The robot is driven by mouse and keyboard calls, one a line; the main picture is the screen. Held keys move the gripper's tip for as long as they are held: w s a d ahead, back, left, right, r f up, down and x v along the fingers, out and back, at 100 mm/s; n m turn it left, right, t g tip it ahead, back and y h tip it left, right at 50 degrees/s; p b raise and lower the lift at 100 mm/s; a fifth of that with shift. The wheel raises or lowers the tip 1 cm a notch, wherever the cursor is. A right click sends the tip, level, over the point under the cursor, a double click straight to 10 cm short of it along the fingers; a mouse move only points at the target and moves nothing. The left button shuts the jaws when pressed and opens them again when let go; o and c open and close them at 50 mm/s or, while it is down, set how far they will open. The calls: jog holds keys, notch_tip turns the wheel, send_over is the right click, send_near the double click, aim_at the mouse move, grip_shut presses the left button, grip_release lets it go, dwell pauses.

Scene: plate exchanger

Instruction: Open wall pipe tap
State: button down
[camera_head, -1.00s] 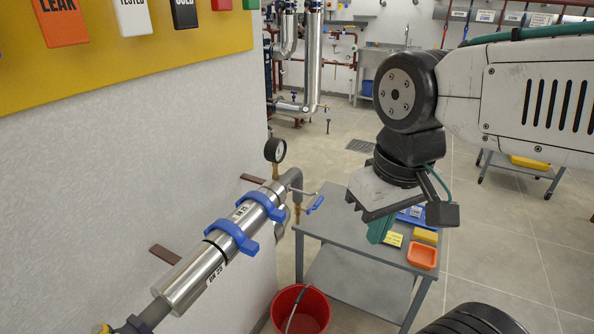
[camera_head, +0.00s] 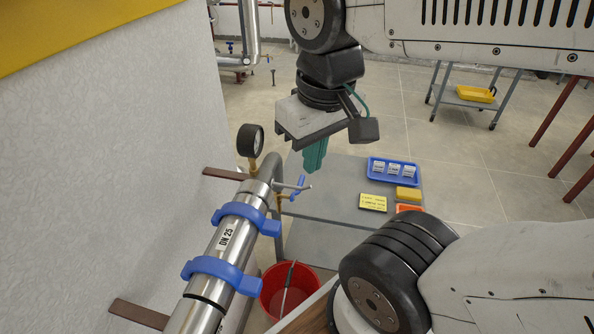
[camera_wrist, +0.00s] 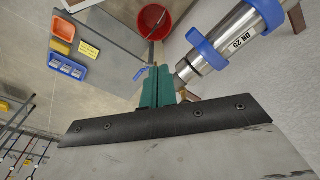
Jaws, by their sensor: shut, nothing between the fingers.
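The wall pipe tap has a small blue lever handle (camera_head: 297,187) on a stub at the end of the steel pipe (camera_head: 228,240), below the pressure gauge (camera_head: 250,140). The handle also shows in the wrist view (camera_wrist: 141,73), just beyond the fingertips. My gripper (camera_head: 315,158) has green fingers pointing down, above and slightly right of the handle, apart from it as far as I can tell. In the wrist view my gripper (camera_wrist: 158,75) is shut and empty, and its fingers hide part of the tap body.
Blue clamps (camera_head: 222,268) wrap the pipe along the wall. A red bucket (camera_head: 288,290) stands on the floor below the tap. A grey table (camera_head: 330,185) behind carries a blue tray (camera_head: 393,172), a yellow note (camera_head: 373,202) and a yellow sponge (camera_head: 408,194).

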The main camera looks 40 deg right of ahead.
jog(key=w+d+f+m, duration=0.3)
jog(key=w+d+m, duration=0.2)
jog(key=w+m, duration=0.65)
jog(key=m+g, duration=0.1)
jog(key=m, duration=1.6)
send_over(300, 180)
notch_tip(300, 180, down, 9)
jog(key=shift+r, duration=0.15)
notch_tip(300, 180, down, 14)
jog(key=shift+a, duration=0.1)
jog(key=shift+g, duration=0.3)
